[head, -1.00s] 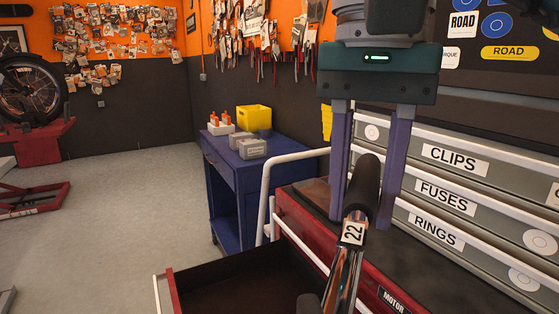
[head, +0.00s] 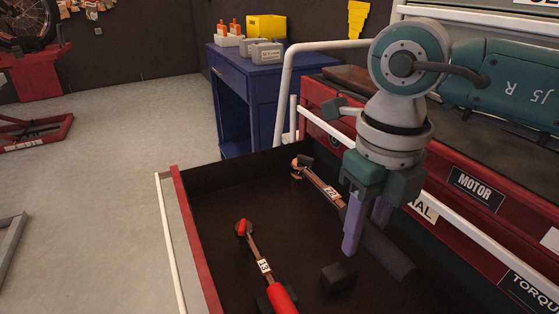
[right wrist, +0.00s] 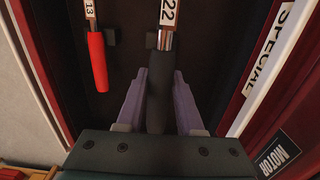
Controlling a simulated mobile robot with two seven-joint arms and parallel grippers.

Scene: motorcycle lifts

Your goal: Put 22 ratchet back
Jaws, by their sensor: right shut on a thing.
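The 22 ratchet (head: 330,193), with a white "22" label and a dark handle, is inside the open dark drawer (head: 225,180), its head towards the far end. My right gripper (head: 367,232) points down and is shut on the handle. In the right wrist view the handle (right wrist: 159,95) lies between the two purple fingers (right wrist: 160,105). I cannot tell whether the ratchet touches the drawer floor or its supports. My left gripper is out of view.
A red-handled ratchet labelled 13 (head: 264,266) lies in the drawer to the left. A small dark block (head: 339,275) stands between the handles. The red cabinet front with a MOTOR label (head: 475,188) borders the drawer on the right. A blue cart (head: 245,90) stands behind.

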